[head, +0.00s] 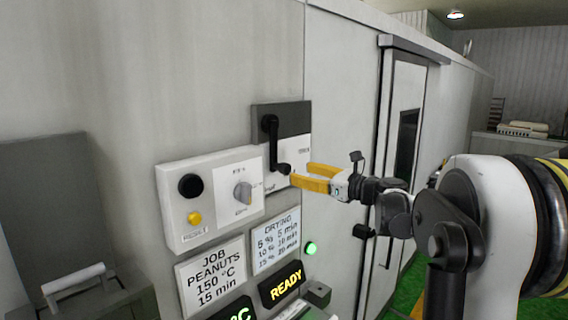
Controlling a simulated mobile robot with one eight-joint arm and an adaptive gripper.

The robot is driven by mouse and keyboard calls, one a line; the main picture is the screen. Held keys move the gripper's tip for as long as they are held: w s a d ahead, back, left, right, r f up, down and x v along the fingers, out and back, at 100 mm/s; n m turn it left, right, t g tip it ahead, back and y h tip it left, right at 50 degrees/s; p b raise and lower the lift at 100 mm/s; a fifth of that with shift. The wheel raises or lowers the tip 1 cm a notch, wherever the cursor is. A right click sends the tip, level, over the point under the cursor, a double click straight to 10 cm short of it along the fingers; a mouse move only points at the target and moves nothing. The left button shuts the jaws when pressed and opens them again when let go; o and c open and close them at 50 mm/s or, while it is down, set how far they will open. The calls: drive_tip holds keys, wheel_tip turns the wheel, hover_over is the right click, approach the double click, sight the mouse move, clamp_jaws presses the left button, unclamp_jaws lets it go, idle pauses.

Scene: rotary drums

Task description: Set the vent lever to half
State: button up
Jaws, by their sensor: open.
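The vent lever (271,143) is a black crank-like handle on a black and white plate (291,117) on the grey wall. It hangs from a pivot at the top, and its knob end points down and slightly right. My gripper (300,177) has yellow fingers and reaches in from the right. The fingers are open, one above the other, with their tips close to the lever's lower end. I cannot tell whether they touch it. The plate's markings are too small to read, and part of the plate's lower edge is hidden by my fingers.
Left of the lever is a white control box (213,197) with a black button, a yellow button and a grey knob. Below hang a job sign (212,275), a drying sign (277,241) and a READY display (282,284). A door (404,150) stands right, behind my arm.

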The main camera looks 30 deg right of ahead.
sight(288, 169)
drive_tip(key=p+x, duration=0.1)
drive_tip(key=x, duration=0.6)
drive_tip(key=shift+w+d, duration=0.1)
drive_tip(key=shift+w, duration=0.1)
clamp_jaws()
